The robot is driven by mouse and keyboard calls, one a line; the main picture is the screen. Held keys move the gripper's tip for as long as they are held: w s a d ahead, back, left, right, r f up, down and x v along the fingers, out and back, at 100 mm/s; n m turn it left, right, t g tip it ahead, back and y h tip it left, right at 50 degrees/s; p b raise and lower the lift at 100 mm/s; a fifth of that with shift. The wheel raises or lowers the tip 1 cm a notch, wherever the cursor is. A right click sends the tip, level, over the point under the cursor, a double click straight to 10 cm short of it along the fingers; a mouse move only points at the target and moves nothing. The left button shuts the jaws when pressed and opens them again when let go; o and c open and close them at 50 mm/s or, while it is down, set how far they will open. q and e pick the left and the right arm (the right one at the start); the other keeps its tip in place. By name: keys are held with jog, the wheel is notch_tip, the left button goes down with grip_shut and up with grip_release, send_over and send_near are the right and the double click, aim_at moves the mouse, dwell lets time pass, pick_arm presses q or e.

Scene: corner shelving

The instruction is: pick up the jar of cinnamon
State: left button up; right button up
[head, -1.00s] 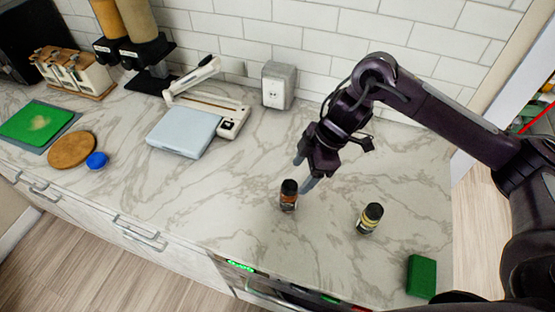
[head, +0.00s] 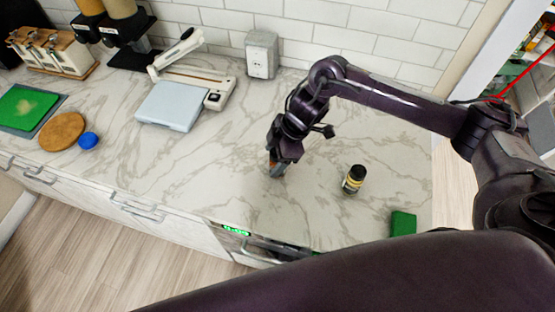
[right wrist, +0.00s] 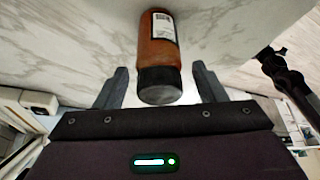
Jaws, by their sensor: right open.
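A jar with orange-brown contents, a white label and a black lid, which looks like the cinnamon (right wrist: 160,45), shows in the right wrist view. Its lid end lies between the two fingers of my right gripper (right wrist: 159,75), with a gap on each side. In the head view the right gripper (head: 277,166) points down at the counter and hides most of this jar. A second jar with a black lid and a yellow band (head: 353,179) stands upright to the right. The label text is too small to read. My left gripper is not in view.
The marble counter (head: 215,160) is clear around the jars. A green block (head: 403,223) lies near the right end.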

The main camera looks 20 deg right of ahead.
jog(key=c, duration=1.1)
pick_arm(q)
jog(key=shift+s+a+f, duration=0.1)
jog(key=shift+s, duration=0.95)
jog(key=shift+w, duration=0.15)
pick_arm(e)
jog(key=shift+r, duration=0.1)
